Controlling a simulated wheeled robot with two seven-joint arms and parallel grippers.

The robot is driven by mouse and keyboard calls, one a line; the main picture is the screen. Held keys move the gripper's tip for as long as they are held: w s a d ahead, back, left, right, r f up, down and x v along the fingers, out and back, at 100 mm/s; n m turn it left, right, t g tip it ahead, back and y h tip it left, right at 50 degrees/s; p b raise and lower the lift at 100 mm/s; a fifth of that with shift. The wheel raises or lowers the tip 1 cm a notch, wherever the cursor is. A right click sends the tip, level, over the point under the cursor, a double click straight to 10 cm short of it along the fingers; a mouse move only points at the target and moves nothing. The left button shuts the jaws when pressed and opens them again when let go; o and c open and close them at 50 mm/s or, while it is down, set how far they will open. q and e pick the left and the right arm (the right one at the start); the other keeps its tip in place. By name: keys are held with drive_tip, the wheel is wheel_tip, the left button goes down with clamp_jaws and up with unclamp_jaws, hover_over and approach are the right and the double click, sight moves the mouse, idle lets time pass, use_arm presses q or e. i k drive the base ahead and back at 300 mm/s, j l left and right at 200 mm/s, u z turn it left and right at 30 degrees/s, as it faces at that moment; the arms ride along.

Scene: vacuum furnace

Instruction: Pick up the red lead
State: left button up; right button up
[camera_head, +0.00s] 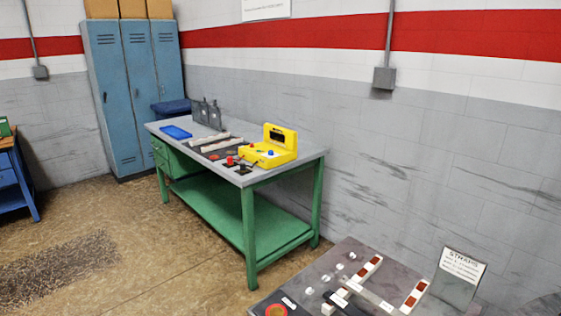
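A small red item (231,161), which looks like the red lead, lies on the grey top of the green workbench (249,222). It is just left of a yellow instrument box (280,148) and too small to make out in detail. A small black item (243,170) lies close beside it, nearer the bench's front edge. Neither of my grippers is in view.
The workbench also holds a blue tray (175,132), grey upright bottles or holders (206,113) and pale rolled items. A dark table (345,258) with small parts and a sign (460,271) stands at front right. Blue lockers (130,85) stand behind.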

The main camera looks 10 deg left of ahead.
sight(230, 159)
drive_tip(key=u, duration=0.7)
drive_tip(key=i+j+u, duration=0.4)
drive_tip(key=i+j, duration=0.3)
drive_tip(key=i+j+u, duration=0.4)
drive_tip(key=i+j, duration=0.25)
drive_tip(key=i+z, duration=0.4)
drive_tip(key=i, duration=0.2)
drive_tip(key=i+j+z, duration=0.1)
drive_tip(key=i+z, duration=0.3)
drive_tip(key=i, duration=0.15)
drive_tip(key=i+j+z, duration=0.4)
drive_tip(key=i, duration=0.15)
drive_tip(key=l, duration=0.1)
